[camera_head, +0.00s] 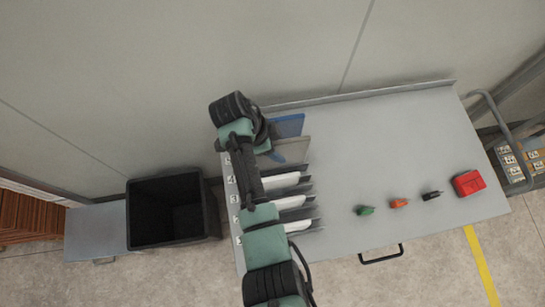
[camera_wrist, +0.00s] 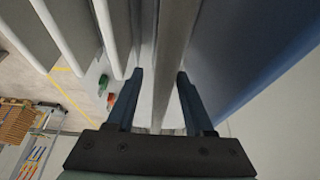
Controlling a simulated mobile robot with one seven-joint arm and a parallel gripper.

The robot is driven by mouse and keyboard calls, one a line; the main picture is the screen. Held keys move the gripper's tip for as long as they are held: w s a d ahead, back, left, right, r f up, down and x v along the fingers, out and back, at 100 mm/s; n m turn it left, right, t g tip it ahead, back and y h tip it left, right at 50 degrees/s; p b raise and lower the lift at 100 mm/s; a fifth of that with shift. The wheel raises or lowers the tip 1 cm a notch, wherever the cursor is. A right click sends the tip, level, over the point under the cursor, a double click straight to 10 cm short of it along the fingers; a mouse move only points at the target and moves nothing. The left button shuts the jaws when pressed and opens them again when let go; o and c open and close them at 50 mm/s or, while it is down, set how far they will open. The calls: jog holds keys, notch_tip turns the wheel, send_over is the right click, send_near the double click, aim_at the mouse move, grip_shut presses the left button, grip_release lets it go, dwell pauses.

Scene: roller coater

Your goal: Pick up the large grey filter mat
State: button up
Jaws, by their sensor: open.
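The large grey filter mat (camera_head: 295,151) stands on edge in the numbered rack at the left of the table, between a blue panel and white ones. In the wrist view its long grey edge (camera_wrist: 174,50) runs between the fingers. My gripper (camera_wrist: 160,76) is open, with one dark finger on each side of that edge. I cannot tell whether either finger touches it.
The blue panel (camera_head: 289,125) stands close behind the mat, near my right finger in the wrist view. White-edged panels (camera_head: 281,181) stand on the other side. Small green (camera_head: 365,210), orange and black items and a red box (camera_head: 468,183) lie right. A black bin (camera_head: 130,215) stands left.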

dwell(0.3)
grip_shut()
dwell(1.3)
